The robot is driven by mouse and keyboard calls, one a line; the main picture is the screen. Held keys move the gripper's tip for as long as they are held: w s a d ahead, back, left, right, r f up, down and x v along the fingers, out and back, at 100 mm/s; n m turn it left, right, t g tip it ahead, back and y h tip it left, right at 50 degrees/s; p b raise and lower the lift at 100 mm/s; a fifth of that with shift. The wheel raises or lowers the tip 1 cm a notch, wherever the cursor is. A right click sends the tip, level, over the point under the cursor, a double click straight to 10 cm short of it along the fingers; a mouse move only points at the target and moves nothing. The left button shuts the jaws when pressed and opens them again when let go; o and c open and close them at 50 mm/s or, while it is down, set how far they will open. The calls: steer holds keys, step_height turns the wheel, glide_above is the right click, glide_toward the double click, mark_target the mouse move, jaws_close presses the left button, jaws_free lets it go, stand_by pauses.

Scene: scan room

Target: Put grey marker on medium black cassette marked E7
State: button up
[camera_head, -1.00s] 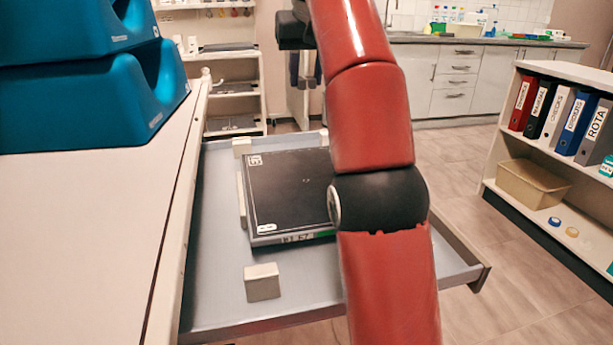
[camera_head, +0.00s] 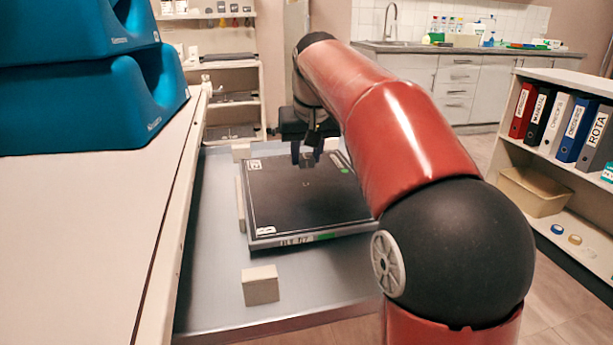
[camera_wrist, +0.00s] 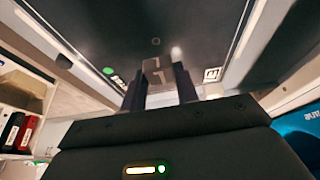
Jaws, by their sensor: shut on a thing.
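The black cassette (camera_head: 298,198) lies flat in the grey drawer tray, with white corner marks, a green dot and a label on its front edge that is too small to read surely. It also fills the upper part of the wrist view (camera_wrist: 120,35). My gripper (camera_head: 307,158) is over the cassette's far part. In the wrist view my gripper (camera_wrist: 160,82) is shut on the small grey marker (camera_wrist: 157,66), which has a dark angular mark. The marker is at or just above the cassette's face; I cannot tell whether it touches.
The drawer tray (camera_head: 215,300) holds pale blocks around the cassette, one (camera_head: 261,286) at its front. A white counter (camera_head: 90,230) with blue holders (camera_head: 85,110) stands at left. A shelf with binders (camera_head: 588,130) is at right.

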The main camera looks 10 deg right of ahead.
mark_target(307, 161)
steer(key=shift+f+b, duration=0.4)
steer(key=shift+f, duration=1.7)
steer(key=shift+f, duration=0.2)
steer(key=o, duration=1)
steer(key=shift+r, duration=0.15)
steer(key=shift+r, duration=0.3)
steer(key=p+v, duration=0.1)
steer(key=v, duration=1)
steer(key=shift+s+r+p, duration=0.2)
steer(key=shift+s+p, duration=0.05)
steer(key=shift+p, duration=0.15)
